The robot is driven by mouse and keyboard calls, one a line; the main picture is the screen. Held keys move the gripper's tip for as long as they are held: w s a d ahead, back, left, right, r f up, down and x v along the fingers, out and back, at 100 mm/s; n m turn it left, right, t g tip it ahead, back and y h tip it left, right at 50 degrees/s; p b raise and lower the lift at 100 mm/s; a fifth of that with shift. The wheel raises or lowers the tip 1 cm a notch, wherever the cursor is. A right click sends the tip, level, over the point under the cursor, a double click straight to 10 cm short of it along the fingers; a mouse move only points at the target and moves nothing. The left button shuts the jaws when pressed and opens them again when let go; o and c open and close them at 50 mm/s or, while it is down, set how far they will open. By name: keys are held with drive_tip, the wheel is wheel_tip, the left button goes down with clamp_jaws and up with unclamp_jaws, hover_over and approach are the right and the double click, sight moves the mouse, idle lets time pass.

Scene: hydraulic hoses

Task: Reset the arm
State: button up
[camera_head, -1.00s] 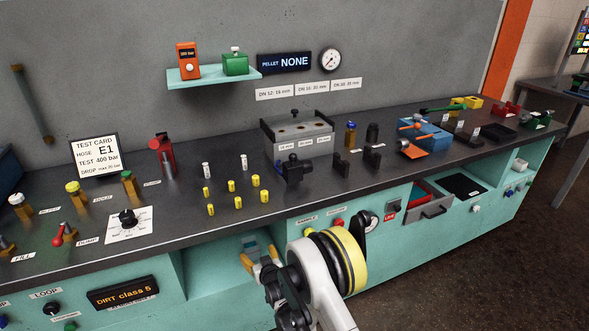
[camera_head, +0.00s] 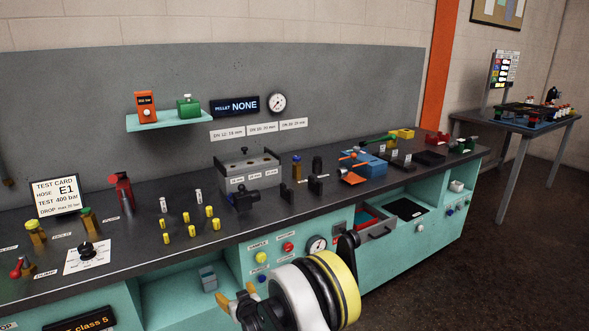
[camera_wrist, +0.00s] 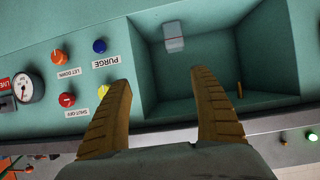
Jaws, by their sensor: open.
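My gripper (camera_wrist: 160,80) shows its two orange-brown fingers spread apart in the wrist view, with nothing between them. It points at the teal bench front, before an open recess (camera_wrist: 215,100). In the head view my gripper (camera_head: 236,303) is low in the picture, in front of the bench, and my arm's links partly hide it. A pale grey-blue block (camera_wrist: 174,37) is in the recess, apart from the fingers; the head view also shows this block (camera_head: 208,278).
Dark floor (camera_head: 480,270) lies free at the right.

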drive_tip(key=s+d+r+m+g+h, duration=0.1)
drive_tip(key=s+d+r+h, duration=0.15)
drive_tip(key=d+r, duration=0.85)
drive_tip(key=s+d+r+m+h, duration=0.1)
drive_tip(key=s+d+r+m, duration=0.15)
drive_tip(key=d+r, duration=0.85)
drive_tip(key=s+d+r+g+h, duration=0.1)
drive_tip(key=s+d, duration=0.4)
drive_tip(key=s, duration=0.5)
drive_tip(key=s+d+r+m+g, duration=0.1)
drive_tip(key=s+d+r, duration=0.1)
drive_tip(key=s+d, duration=0.4)
drive_tip(key=s+d+r+m+g+h, duration=0.1)
drive_tip(key=s+d, duration=0.4)
drive_tip(key=s, duration=0.9)
drive_tip(key=shift+s+d+r+h, duration=0.15)
drive_tip(key=shift+s+r+h, duration=0.2)
drive_tip(key=shift+r, duration=0.25)
